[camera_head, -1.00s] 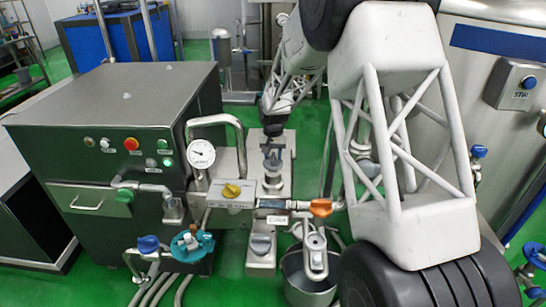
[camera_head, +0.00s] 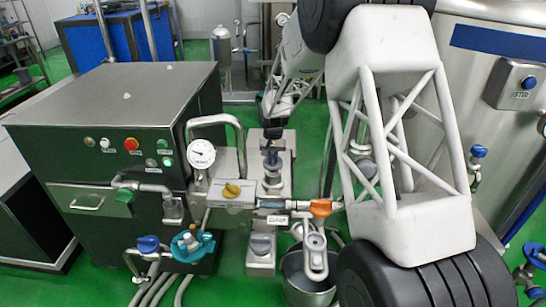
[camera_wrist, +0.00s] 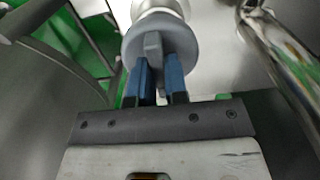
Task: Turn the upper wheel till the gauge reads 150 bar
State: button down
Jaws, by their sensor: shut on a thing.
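The upper wheel (camera_head: 272,161) is a grey knob with a raised bar across its face, on the metal block right of the gauge. My gripper (camera_head: 272,147) comes at it from above and behind. In the wrist view, my gripper (camera_wrist: 160,78) has its two blue fingers shut on the bar of the wheel (camera_wrist: 147,24), one on each side. The gauge (camera_head: 201,154) is a white round dial left of the wheel, unobstructed in the head view. Its needle and numbers are too small to read surely.
A lower grey wheel (camera_head: 261,245) is below on the same equipment. A yellow knob (camera_head: 232,190) and an orange valve handle (camera_head: 320,207) are close by. A curved metal pipe (camera_head: 220,121) rises beside the gauge. A steel bucket (camera_head: 302,278) stands below.

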aim_at(273, 157)
jog(key=shift+m, duration=0.4)
jog(key=m, duration=0.4)
jog(key=shift+m, duration=2)
jog(key=c, duration=1.1)
grip_release()
jog(key=shift+c, duration=0.2)
jog(key=shift+r, duration=0.1)
jog(key=shift+r, duration=3.85)
